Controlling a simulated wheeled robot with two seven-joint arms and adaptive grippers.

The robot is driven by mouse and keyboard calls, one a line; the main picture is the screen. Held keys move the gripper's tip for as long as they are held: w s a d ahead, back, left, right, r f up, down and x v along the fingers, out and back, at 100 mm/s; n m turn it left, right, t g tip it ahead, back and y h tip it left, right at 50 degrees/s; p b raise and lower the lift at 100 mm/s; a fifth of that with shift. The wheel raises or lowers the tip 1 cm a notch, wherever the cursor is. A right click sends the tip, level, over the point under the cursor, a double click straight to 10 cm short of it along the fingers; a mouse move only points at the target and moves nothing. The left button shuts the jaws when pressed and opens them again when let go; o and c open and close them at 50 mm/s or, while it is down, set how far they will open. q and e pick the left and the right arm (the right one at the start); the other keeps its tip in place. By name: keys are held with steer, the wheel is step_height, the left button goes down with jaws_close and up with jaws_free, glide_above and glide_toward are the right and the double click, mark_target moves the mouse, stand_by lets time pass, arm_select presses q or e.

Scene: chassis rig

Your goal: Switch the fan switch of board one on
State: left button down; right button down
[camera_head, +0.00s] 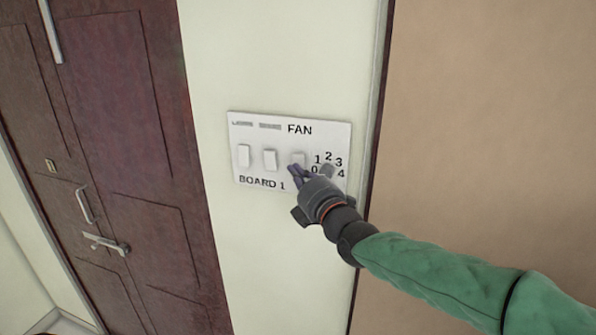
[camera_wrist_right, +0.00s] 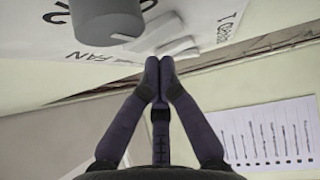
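Board one (camera_head: 262,138) is a white panel on the pale wall, marked "BOARD 1" and "FAN". It has three white rocker switches in a row and a numbered dial. The fan switch (camera_head: 298,159) is the rocker nearest the dial; my fingers cover its lower part. My right gripper (camera_head: 296,178) is at the lower edge of that switch, with its purple fingertips together. In the right wrist view my fingertips (camera_wrist_right: 158,66) meet just in front of the white rockers (camera_wrist_right: 172,40) and hold nothing. I cannot tell whether they touch. My left gripper is out of view.
The round grey dial knob (camera_wrist_right: 107,14) sits close beside my fingers, partly hidden in the head view. A dark red door (camera_head: 150,170) with handles stands left of the board. A brown panel (camera_head: 490,130) is to the right. A printed sheet (camera_wrist_right: 265,130) shows in the wrist view.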

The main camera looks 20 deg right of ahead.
steer(key=shift+w+d, duration=0.1)
steer(key=shift+w, duration=0.15)
steer(key=shift+r, duration=0.1)
steer(key=p, duration=0.2)
steer(key=r+m+g+p, duration=0.1)
steer(key=m+g+p, duration=0.1)
steer(key=p, duration=0.1)
steer(key=shift+w+d+r+p, duration=0.3)
steer(key=shift+m+g+p, duration=0.3)
steer(key=shift+m+p, duration=0.1)
steer(key=shift+p, duration=0.25)
